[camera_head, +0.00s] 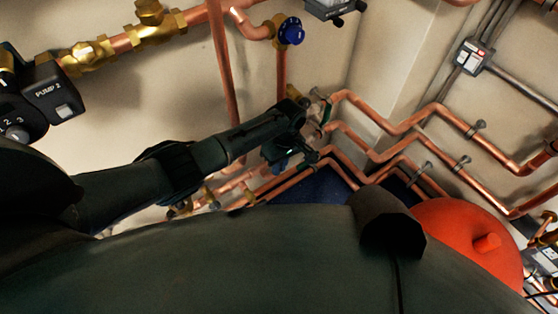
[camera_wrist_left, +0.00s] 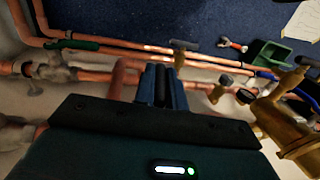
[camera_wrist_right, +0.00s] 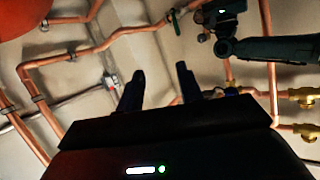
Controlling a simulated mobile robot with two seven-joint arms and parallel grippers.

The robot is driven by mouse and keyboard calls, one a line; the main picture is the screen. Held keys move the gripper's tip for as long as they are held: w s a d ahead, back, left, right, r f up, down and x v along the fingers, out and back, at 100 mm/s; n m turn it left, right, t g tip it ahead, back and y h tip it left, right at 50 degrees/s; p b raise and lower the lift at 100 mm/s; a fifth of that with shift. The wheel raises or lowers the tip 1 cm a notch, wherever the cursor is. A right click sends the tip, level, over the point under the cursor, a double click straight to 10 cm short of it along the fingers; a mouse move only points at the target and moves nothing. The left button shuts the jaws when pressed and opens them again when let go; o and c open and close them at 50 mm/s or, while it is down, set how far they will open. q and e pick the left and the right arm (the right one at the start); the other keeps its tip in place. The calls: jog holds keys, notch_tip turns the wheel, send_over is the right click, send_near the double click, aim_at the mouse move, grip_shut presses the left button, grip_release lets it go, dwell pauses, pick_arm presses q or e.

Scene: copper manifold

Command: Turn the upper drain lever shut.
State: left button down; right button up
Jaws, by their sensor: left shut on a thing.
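My left gripper (camera_head: 298,122) reaches in from the left to the pipes at the middle of the head view. In the left wrist view its two fingers (camera_wrist_left: 160,80) are close together, shut on a narrow part among the pipes. I take this part to be the upper drain lever; the fingers hide most of it. A separate green lever (camera_wrist_left: 75,44) lies along a copper pipe to the left of the fingers. My right gripper (camera_wrist_right: 160,80) is open and empty in the right wrist view, apart from the pipes, with its fingers spread.
Copper pipes (camera_head: 365,108) run close around my left gripper and along the right wall. A red vessel (camera_head: 455,235) stands at the lower right. A pump box (camera_head: 55,90) and brass valves (camera_head: 90,55) are at upper left. A blue knob (camera_head: 291,31) is above.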

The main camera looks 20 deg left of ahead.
pick_arm(q)
jog(key=shift+w+f+g+b, duration=0.2)
jog(key=shift+g+b, duration=0.1)
jog(key=shift+b, duration=0.15)
jog(key=shift+g+y+b, duration=0.3)
jog(key=shift+y+b, duration=0.2)
jog(key=shift+b, duration=0.1)
jog(key=g+b, duration=0.1)
jog(key=b, duration=0.1)
jog(key=shift+f+y+b, duration=0.1)
jog(key=shift+y+b, duration=0.25)
jog(key=shift+y, duration=0.05)
jog(key=shift+r+g+y+b, duration=0.2)
jog(key=shift+g+y+b, duration=0.1)
jog(key=shift+g+b, duration=0.15)
jog(key=shift+r, duration=0.15)
pick_arm(e)
notch_tip(320, 180, down, 2)
jog(key=shift+w+n+t, duration=0.15)
jog(key=shift+n+t, duration=0.25)
jog(key=shift+n, duration=0.1)
pick_arm(q)
jog(key=c, duration=1.5)
grip_release()
jog(key=shift+s, duration=0.1)
jog(key=shift+o, duration=0.2)
jog(key=shift+d, duration=0.1)
